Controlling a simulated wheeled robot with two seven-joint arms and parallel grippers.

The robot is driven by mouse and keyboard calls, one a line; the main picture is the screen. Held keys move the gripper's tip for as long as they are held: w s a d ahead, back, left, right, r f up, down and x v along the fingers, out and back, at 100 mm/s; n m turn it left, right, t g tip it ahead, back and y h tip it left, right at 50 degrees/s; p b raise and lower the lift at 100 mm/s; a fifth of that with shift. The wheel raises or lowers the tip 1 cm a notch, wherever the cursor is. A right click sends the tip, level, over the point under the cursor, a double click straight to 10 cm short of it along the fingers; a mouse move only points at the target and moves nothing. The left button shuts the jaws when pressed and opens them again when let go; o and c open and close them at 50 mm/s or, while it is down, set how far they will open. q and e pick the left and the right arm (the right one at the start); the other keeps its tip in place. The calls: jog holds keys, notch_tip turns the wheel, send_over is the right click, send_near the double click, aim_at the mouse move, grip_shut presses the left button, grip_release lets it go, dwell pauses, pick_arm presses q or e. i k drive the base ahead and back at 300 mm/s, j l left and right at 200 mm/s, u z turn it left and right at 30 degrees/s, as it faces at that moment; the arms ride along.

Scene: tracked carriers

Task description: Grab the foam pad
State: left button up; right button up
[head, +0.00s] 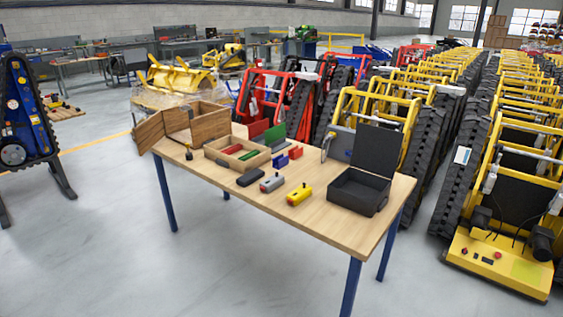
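No gripper of mine shows in the head view. A wooden table (232,196) with blue legs stands ahead of me, with small items on it. I cannot tell for sure which one is the foam pad. A dark, flat, rounded block (251,177) lies near the front edge and could be it. To its right lie a grey block (271,183) and a yellow block (299,195), each with a small knob. Behind them are a red block (295,152) and a blue block (280,161).
An open black case (358,191) stands at the table's right end. A shallow wooden tray (226,164) holds red and green pieces. An open wooden box (207,124) stands at the left end. Yellow tracked carriers (500,257) crowd the right. The grey floor before the table is clear.

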aim_at(247, 178)
jog(key=i+j+z, duration=0.25)
jog(key=i+j, duration=0.7)
jog(key=i+j+z, duration=0.15)
jog(key=i+j, duration=0.45)
jog(key=i+j+z, duration=0.15)
jog(key=i+j, duration=0.55)
jog(key=i+j+z, duration=0.15)
jog(key=i+j, duration=0.45)
jog(key=j, duration=0.2)
